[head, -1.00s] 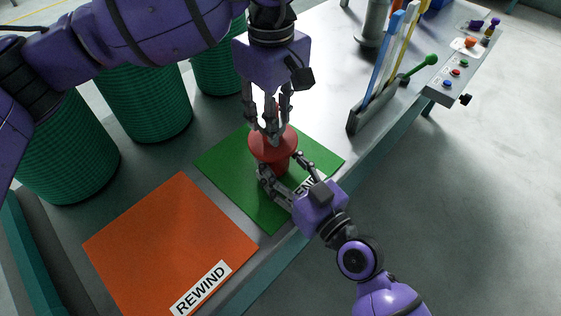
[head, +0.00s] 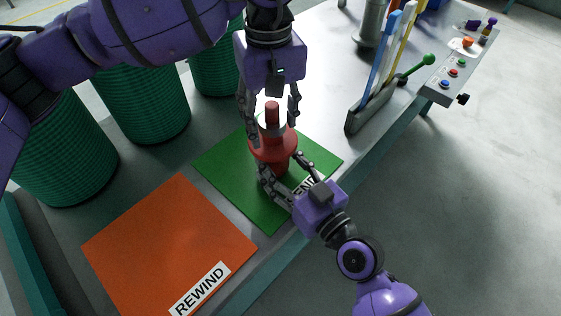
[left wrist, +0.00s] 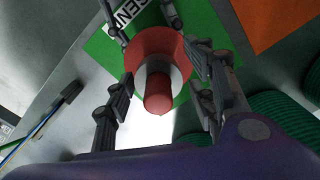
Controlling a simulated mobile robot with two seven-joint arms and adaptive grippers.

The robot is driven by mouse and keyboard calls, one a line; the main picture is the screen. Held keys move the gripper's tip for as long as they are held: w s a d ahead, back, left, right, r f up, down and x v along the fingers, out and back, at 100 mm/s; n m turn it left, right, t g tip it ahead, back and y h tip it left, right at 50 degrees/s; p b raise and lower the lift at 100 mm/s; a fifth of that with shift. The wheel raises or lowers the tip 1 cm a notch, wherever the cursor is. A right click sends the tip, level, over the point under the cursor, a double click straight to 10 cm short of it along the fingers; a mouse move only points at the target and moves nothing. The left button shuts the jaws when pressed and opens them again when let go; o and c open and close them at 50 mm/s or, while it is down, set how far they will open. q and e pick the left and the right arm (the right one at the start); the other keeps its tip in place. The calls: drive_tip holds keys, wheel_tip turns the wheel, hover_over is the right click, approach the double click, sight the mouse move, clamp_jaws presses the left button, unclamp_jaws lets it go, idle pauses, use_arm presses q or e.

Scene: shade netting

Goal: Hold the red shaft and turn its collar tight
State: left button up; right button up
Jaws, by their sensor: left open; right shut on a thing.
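The red shaft (head: 272,114) stands upright on the green mat (head: 226,164). It has a wide red flange, and a pale collar (head: 263,127) sits around it just above the flange. In the left wrist view the collar (left wrist: 176,80) shows as a grey-white ring between the flange and the shaft's red tip (left wrist: 158,98). My left gripper (head: 272,120) is open above the flange, with its fingers on either side of the shaft and collar, apart from them. My right gripper (head: 279,176) is shut on the lower part of the red shaft, below the flange.
An orange mat (head: 165,240) labelled REWIND lies to the left of the green mat. Several green net rolls (head: 145,103) stand behind. A rack (head: 372,108) with coloured strips and a button panel (head: 456,74) are at the right, along the table edge.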

sight(271, 104)
use_arm(q)
drive_tip(key=shift+r, duration=2.5)
use_arm(e)
drive_tip(key=shift+a, duration=0.15)
use_arm(q)
drive_tip(key=o, duration=0.6)
drive_tip(key=shift+c, duration=0.2)
use_arm(e)
drive_tip(key=o, duration=1.6)
use_arm(q)
wheel_tip(271, 104, up, 12)
